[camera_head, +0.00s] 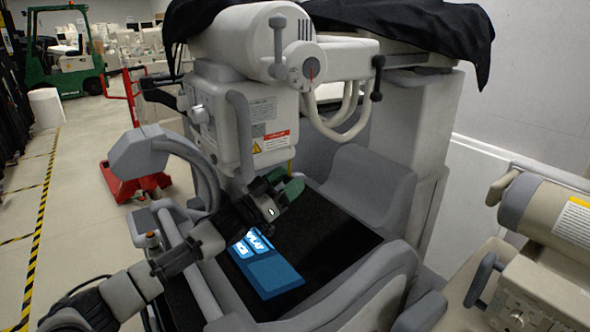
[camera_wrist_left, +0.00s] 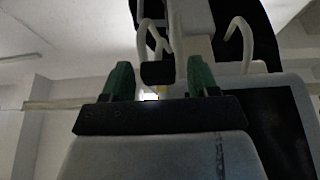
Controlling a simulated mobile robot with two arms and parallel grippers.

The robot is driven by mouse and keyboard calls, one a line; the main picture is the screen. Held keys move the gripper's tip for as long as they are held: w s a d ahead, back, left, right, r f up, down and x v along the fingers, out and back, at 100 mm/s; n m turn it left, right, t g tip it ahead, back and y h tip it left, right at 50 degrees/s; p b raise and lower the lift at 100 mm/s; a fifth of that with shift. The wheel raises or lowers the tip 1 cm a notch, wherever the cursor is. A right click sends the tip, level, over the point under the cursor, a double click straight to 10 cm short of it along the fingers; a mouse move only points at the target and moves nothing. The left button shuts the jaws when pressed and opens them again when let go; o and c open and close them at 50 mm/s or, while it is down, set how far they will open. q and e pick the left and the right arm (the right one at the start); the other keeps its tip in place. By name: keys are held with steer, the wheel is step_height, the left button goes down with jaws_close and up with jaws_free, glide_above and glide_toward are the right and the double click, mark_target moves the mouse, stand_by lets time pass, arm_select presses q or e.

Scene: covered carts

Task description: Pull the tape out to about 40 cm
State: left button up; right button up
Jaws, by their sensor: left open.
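My left gripper (camera_head: 287,188) has green fingertips and reaches in from the left over the black bed. My right gripper is not seen.
The machine's grey head (camera_head: 245,125) and column stand close above and behind my gripper. A blue booklet (camera_head: 268,270) lies on the black bed (camera_head: 325,225). A grey curved handle (camera_head: 190,155) is beside my arm. Another machine (camera_head: 550,240) stands at right.

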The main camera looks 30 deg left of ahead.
arm_select(q)
steer(key=shift+x, duration=1.1)
steer(key=shift+w+d, duration=0.1)
steer(key=shift+w, duration=0.05)
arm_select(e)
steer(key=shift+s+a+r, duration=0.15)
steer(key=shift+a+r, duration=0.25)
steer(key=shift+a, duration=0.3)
